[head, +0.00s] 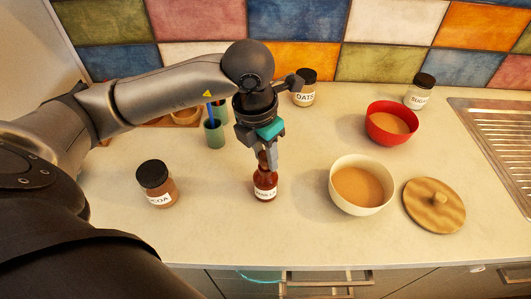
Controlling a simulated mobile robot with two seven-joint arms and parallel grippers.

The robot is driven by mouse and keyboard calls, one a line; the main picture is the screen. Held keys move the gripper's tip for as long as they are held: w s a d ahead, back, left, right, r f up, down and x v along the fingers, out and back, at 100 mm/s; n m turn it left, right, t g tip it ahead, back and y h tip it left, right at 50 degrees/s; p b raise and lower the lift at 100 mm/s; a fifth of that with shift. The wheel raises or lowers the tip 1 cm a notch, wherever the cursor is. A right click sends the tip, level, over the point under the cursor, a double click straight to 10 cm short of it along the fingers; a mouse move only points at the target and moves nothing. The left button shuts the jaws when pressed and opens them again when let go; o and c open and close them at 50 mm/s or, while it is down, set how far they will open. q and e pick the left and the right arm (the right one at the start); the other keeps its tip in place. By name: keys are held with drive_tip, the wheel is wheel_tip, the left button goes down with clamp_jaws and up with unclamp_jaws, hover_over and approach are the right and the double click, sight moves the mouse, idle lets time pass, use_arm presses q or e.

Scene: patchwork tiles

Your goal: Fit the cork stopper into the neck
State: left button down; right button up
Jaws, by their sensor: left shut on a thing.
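A small brown bottle (265,182) with a white label stands upright on the counter, near the middle. My left gripper (267,157) points straight down over the bottle's top, with its fingers at the neck. It is shut on a small brown piece, which looks like the cork stopper (263,158) and is mostly hidden by the fingers. The piece is in line with the neck, but I cannot tell how far it sits inside it. My right gripper is not in view.
A cocoa jar (157,186) stands left of the bottle. A cream bowl (341,200), a wooden lid (434,222) and a red bowl (381,136) lie to the right. Oats (304,96) and sugar (418,97) jars and a green cup (214,139) stand behind. The counter's front is clear.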

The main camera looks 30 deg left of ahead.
use_arm(q)
drive_tip(key=shift+f, duration=0.25)
drive_tip(key=c, duration=0.5)
unclamp_jaws()
wheel_tip(320, 180, up, 15)
drive_tip(key=s+p, duration=0.1)
drive_tip(key=s, duration=0.1)
drive_tip(key=shift+s+a, duration=0.15)
drive_tip(key=shift+a, duration=0.15)
drive_tip(key=shift+s, duration=0.1)
